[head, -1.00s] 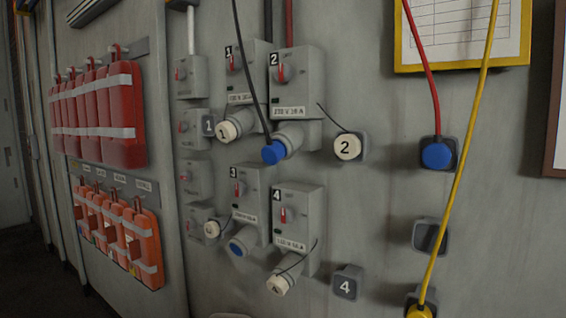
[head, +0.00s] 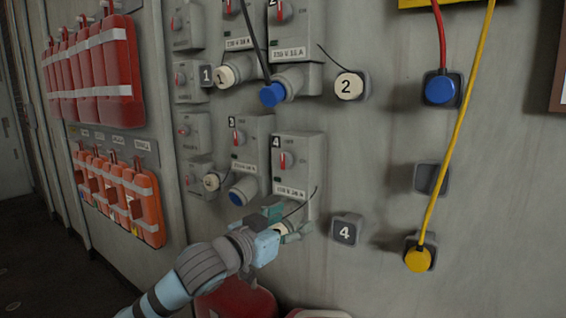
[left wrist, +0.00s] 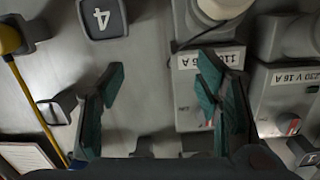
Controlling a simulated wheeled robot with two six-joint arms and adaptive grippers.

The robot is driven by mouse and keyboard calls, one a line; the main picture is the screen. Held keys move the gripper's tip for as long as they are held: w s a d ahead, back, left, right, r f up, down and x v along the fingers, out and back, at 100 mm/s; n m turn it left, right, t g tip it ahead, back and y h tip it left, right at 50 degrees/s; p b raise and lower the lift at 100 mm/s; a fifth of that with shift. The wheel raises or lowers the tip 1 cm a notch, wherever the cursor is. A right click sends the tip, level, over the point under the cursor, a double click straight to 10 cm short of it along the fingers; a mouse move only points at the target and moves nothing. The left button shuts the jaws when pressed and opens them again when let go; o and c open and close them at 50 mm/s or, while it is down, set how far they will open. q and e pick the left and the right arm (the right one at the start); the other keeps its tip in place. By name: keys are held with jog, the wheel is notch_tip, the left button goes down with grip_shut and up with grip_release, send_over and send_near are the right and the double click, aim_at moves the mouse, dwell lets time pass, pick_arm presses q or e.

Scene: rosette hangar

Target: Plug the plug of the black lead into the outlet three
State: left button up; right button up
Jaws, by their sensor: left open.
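The black lead (head: 256,50) hangs from above and ends in a blue plug (head: 272,95), which sits at the mouth of outlet two (head: 296,80). Outlet three (head: 252,150) is below and left, its blue-rimmed mouth (head: 241,191) uncovered. Its pale cap (head: 212,181) is off to the left. My left gripper (head: 279,225) is at outlet four (head: 297,170), partly hiding that outlet's pale cap. In the left wrist view the left gripper (left wrist: 162,75) is open and empty, with bare wall between its fingers. The cap (left wrist: 222,8) is at that view's top edge. My right gripper is not in view.
A red lead's blue plug (head: 440,90) and a yellow lead's yellow plug (head: 419,258) sit in wall holders at right. Between them is an empty holder (head: 430,178). Cap two (head: 349,86) is on its holder; holder four (head: 347,229) is bare. Red canisters (head: 112,85) hang at left.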

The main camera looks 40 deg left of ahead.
pick_arm(q)
notch_tip(320, 180, up, 12)
jog(key=s+a+t, duration=0.1)
jog(key=a+t, duration=0.1)
jog(key=a, duration=0.1)
jog(key=n+t, duration=0.1)
jog(key=t, duration=0.2)
send_near(269, 96)
jog(key=w, duration=0.2)
jog(key=shift+w+d+r, duration=0.2)
jog(key=shift+w+d, duration=0.1)
jog(key=p+x, duration=0.2)
jog(key=p, duration=0.1)
jog(key=p+x, duration=0.5)
jog(key=p, duration=0.2)
jog(key=shift+w+a+r, duration=0.2)
jog(key=shift+a+r, duration=0.1)
jog(key=shift+r, duration=0.05)
jog(key=shift+w+r+p, duration=0.1)
jog(key=shift+w+p, duration=0.15)
jog(key=shift+p, duration=0.2)
jog(key=shift+w+p, duration=0.35)
jog(key=shift+a, duration=0.35)
jog(key=shift+p, duration=0.3)
